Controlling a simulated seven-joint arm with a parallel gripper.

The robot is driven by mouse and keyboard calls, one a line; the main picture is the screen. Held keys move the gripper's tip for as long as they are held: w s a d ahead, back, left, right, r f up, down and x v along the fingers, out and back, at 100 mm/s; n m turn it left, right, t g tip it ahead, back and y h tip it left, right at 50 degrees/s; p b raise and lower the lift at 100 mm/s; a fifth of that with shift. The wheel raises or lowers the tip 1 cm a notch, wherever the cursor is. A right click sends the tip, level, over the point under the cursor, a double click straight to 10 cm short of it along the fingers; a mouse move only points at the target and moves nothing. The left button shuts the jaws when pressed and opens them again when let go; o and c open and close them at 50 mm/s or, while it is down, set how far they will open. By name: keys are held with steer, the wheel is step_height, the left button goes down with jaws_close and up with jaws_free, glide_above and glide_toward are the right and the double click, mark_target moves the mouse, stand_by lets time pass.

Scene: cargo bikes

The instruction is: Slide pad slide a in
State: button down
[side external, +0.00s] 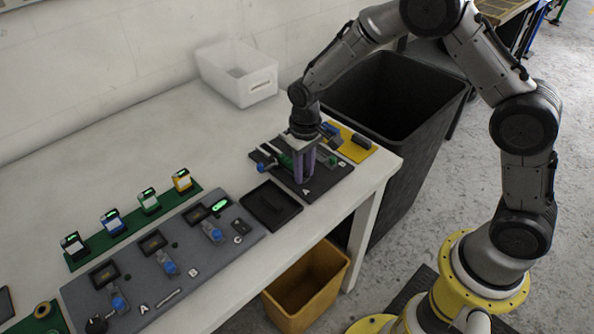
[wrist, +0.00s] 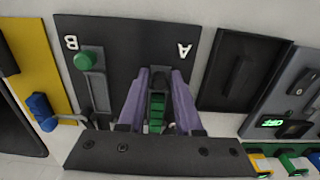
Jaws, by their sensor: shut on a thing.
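A dark board (side external: 325,184) lies near the table's right end, with white letters A and B; it fills the middle of the wrist view (wrist: 125,40). My gripper (side external: 303,180) points down over the A side. In the wrist view its two purple fingers (wrist: 168,76) are closed on a dark part of pad slide A (wrist: 161,78). A green ridged strip (wrist: 157,108) shows between the fingers. Slide B has a green knob (wrist: 86,60) at one end of its track. The fingers hide much of slide A, so its position along its track is unclear.
A shallow black tray (side external: 270,205) lies beside the board, with a grey panel (side external: 150,270) beyond it. A yellow plate (side external: 356,154) is on the other side. A white bin (side external: 236,75) stands against the wall; a large black bin (side external: 425,105) stands off the table's end.

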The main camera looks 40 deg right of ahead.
mark_target(284, 158)
steer(key=shift+w, duration=3.45)
steer(key=c, duration=0.9)
jaws_free()
steer(key=shift+r, duration=0.1)
steer(key=shift+w+r, duration=0.1)
steer(key=shift+r, duration=2.1)
steer(key=shift+s+r, duration=0.5)
steer(key=shift+s, duration=0.55)
steer(key=shift+s+r, duration=0.45)
steer(key=shift+s, duration=0.65)
steer(key=shift+s+r, duration=0.5)
steer(key=shift+s, duration=0.55)
